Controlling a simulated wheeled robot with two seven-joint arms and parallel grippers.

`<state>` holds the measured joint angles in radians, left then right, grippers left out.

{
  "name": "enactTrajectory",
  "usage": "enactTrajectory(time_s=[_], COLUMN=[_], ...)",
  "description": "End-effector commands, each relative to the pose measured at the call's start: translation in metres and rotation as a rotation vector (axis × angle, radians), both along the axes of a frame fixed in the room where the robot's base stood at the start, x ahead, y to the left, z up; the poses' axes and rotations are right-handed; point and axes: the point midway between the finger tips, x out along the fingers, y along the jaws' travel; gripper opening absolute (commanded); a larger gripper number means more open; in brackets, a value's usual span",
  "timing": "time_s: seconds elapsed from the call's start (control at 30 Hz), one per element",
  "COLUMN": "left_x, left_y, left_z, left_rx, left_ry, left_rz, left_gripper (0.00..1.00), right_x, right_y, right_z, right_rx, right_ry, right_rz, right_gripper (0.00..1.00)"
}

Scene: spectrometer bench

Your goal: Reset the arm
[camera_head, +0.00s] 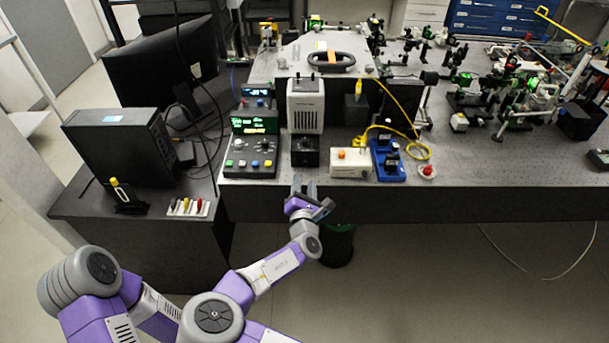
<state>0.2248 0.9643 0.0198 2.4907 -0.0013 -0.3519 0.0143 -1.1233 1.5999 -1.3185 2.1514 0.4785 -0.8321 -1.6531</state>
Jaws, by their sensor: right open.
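A control box with buttons (250,162), a white box with an orange button (351,162), a blue device (387,160) and a red button (427,172) stand near the bench edge. A dark bin (338,247) stands below. Left are a monitor (160,65) and black computer case (120,145). The floor at lower right is clear.

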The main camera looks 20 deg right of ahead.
Motion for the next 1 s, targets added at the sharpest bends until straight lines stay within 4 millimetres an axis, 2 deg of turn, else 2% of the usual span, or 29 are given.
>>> enactTrajectory(time_s=[0.13,0.67,0.77,0.83,0.93,1.0], left_x=[0.000,0.000,0.000,0.000,0.000,0.000], left_y=[0.000,0.000,0.000,0.000,0.000,0.000], left_z=[0.001,0.001,0.001,0.001,0.000,0.000], left_rx=[0.000,0.000,0.000,0.000,0.000,0.000], left_ry=[0.000,0.000,0.000,0.000,0.000,0.000], left_rz=[0.000,0.000,0.000,0.000,0.000,0.000], left_gripper=[0.43,0.43,0.43,0.43,0.43,0.43], right_x=[-0.007,-0.008,-0.013,-0.022,-0.045,-0.069], right_y=[0.002,-0.002,-0.017,-0.034,-0.063,-0.082], right_z=[0.000,-0.004,-0.025,-0.052,-0.105,-0.147], right_rx=[0.000,0.012,0.070,0.149,0.317,0.463], right_ry=[-0.001,0.008,0.048,0.096,0.188,0.256], right_rz=[-0.001,-0.009,-0.045,-0.096,-0.203,-0.303], right_gripper=[0.43,0.43,0.43,0.43,0.43,0.43])
